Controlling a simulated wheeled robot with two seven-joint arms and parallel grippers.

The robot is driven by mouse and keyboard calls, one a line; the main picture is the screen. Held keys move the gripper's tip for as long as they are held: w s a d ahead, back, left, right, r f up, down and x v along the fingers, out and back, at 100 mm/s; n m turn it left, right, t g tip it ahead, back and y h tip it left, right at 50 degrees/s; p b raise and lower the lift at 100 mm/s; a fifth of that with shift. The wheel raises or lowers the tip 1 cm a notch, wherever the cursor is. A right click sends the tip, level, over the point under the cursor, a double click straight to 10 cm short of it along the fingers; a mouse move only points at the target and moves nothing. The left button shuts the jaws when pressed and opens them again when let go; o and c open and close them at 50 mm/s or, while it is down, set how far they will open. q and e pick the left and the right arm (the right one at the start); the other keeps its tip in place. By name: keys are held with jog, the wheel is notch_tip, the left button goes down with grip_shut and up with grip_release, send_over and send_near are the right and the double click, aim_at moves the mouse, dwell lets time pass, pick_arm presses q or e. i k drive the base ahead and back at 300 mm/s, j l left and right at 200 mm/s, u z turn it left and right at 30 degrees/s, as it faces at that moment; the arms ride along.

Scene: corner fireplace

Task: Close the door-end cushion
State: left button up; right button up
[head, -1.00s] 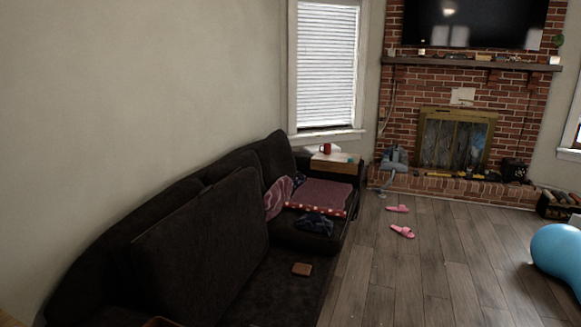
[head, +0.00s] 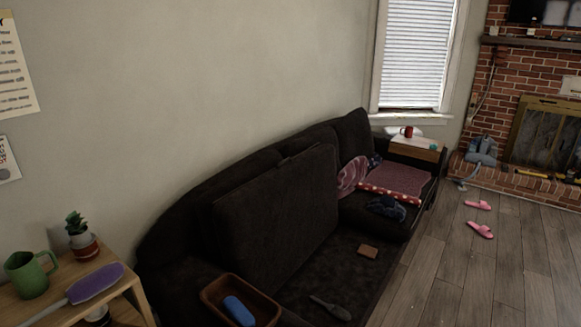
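A dark sofa (head: 190,222) runs along the wall. At its near end a large dark seat cushion (head: 275,220) is tipped up and leans against the backrest. The bared seat area below it holds a small brown block-like item (head: 368,251) and a grey, handled item (head: 330,307). The far seat cushion lies flat, with a folded purple blanket (head: 400,179) and a dark blue cloth (head: 386,208) on it. Neither of my grippers is in view.
A brown tray (head: 210,294) with a blue item (head: 239,311) sits at the sofa's near arm. A wooden side table (head: 136,280) at left holds a green mug (head: 27,275), a potted plant (head: 80,238) and a purple brush (head: 95,283).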

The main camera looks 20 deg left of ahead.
aim_at(266, 229)
jog(key=k, duration=0.5)
jog(key=k+u, duration=0.15)
jog(key=u, duration=1.15)
jog(key=i+l+u, duration=0.15)
jog(key=l, duration=0.25)
jog(key=i+l+u, duration=0.1)
jog(key=l, duration=0.35)
jog(key=i+l+u, duration=0.15)
jog(key=l, duration=0.25)
jog(key=i+l+u, duration=0.1)
jog(key=l, duration=0.35)
jog(key=i+l, duration=0.1)
jog(key=l, duration=0.4)
jog(key=i+l, duration=0.1)
jog(key=l, duration=0.35)
jog(key=i+l, duration=0.1)
jog(key=l, duration=0.4)
jog(key=i+l, duration=0.1)
jog(key=l, duration=0.35)
jog(key=i+l, duration=0.1)
jog(key=l, duration=0.4)
